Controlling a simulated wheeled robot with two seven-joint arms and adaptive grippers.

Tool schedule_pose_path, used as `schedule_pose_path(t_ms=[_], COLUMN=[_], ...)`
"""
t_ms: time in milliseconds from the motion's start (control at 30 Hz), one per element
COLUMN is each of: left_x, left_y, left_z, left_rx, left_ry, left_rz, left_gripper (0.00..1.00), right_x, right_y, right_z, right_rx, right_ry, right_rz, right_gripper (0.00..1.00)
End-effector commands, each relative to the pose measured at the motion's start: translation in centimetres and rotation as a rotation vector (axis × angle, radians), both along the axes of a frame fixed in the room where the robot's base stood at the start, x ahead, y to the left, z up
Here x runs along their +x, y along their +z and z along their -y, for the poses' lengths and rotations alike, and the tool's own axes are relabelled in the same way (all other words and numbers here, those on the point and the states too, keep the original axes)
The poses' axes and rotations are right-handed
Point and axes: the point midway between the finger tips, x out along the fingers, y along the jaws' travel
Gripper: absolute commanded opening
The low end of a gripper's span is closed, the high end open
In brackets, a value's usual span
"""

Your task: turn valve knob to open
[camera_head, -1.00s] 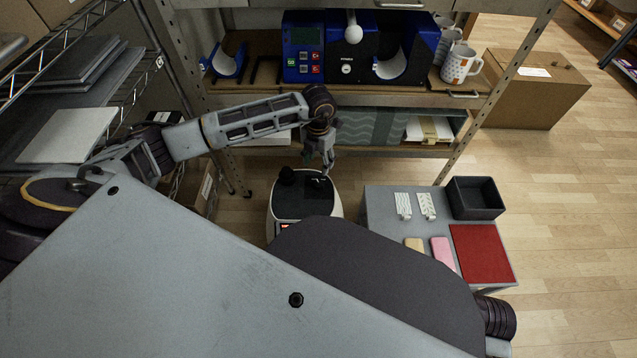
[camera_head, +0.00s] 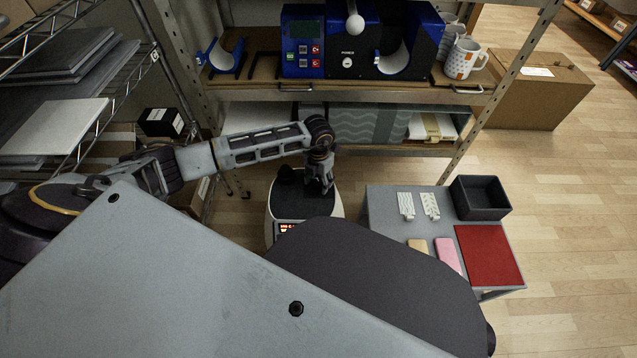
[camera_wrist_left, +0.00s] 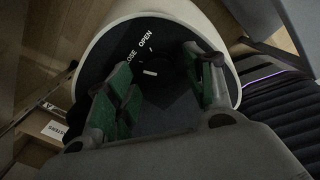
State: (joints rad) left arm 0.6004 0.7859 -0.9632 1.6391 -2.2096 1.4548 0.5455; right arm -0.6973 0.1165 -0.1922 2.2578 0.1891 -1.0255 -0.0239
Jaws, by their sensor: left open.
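The valve knob (camera_wrist_left: 170,66) is a dark round dial with a white mark, on the black top of a white-sided machine (camera_wrist_left: 110,30). The words CLOSE and OPEN are printed beside it. My left gripper (camera_wrist_left: 163,68) is open, with one green-padded finger on each side of the knob's area; I cannot tell whether either touches it. In the head view, the left gripper (camera_head: 320,184) is over the right part of the machine's top (camera_head: 290,203) and hides the knob. My right gripper is out of view.
A grey table (camera_head: 385,215) with a dark bin (camera_head: 480,198) and a red mat (camera_head: 488,255) stands right of the machine. A shelf behind holds a blue press (camera_head: 303,42) and mugs (camera_head: 464,59). My own body covers the foreground.

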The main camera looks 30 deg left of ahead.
Motion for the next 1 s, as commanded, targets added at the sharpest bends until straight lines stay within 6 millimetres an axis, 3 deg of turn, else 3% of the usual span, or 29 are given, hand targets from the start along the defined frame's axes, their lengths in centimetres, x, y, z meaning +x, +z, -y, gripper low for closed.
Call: schedule_pose_path(t_ms=[400, 767, 1000], left_x=[0.00, 0.01, 0.03], left_y=[-0.50, -0.48, -0.45], left_z=[0.04, 0.03, 0.02], left_rx=[0.000, 0.000, 0.000], left_ry=[-0.001, -0.001, -0.012], left_rz=[0.001, 0.001, 0.001], left_gripper=[0.53, 0.08, 0.07], right_x=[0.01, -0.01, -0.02], right_y=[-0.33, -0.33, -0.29], right_z=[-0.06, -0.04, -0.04], right_rx=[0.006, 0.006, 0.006], right_ry=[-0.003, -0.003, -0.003], right_rz=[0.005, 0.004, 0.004], right_gripper=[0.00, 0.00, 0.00])
